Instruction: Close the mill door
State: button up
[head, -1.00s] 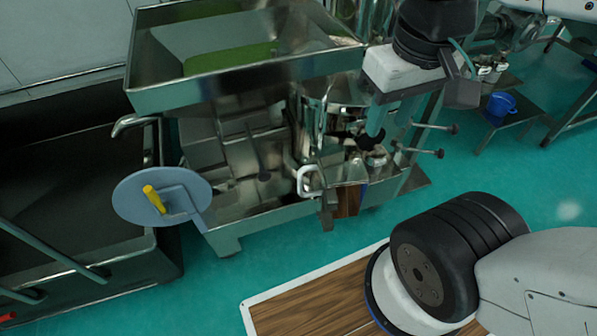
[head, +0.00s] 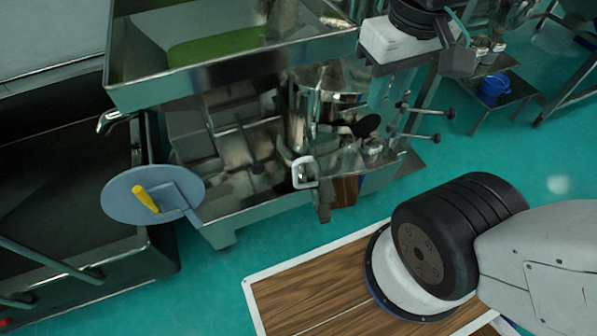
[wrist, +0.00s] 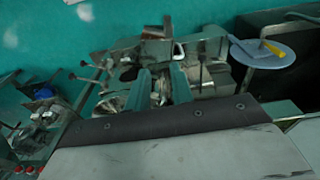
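The steel mill (head: 320,105) stands at the centre of the machine. A metal plate with a white handle (head: 305,172) juts from its front; I take this to be the mill door, swung out, but cannot be sure. The handle also shows in the wrist view (wrist: 181,50). My gripper (head: 392,108) is above and right of the handle, apart from it. In the wrist view its two greenish fingers (wrist: 162,75) are spread with nothing clearly between them. The fingers partly hide the mill front.
A blue-grey disc with a yellow handle (head: 178,188) sticks out at the left, by a dark bin (head: 60,185). A steel hopper (head: 230,80) overhangs the machine. Black-knobbed rods (head: 425,112) project right.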

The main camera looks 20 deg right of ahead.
jog(key=w+f, duration=0.1)
jog(key=w, duration=0.2)
jog(key=w+a+f+n, duration=0.1)
jog(key=w+f, duration=0.1)
jog(key=w, duration=0.1)
jog(key=w+f+n+g, duration=0.1)
jog(key=w+f, duration=0.1)
jog(key=w, duration=0.2)
jog(key=shift+w+a, duration=0.1)
jog(key=shift+a, duration=0.25)
grip_shut()
jog(key=w+a+f+n+g+h, duration=0.1)
jog(key=w+a+f+n, duration=0.15)
jog(key=w+f, duration=0.45)
jog(key=w+a+f+n, duration=0.2)
jog(key=w+a+f, duration=0.15)
jog(key=f, duration=0.65)
notch_tip(320, 180, down, 24)
jog(key=a+n+g, duration=0.1)
jog(key=n, duration=0.1)
jog(key=shift+w+r+h, duration=0.15)
jog(key=shift+w+h, duration=0.15)
jog(key=shift+h, duration=0.1)
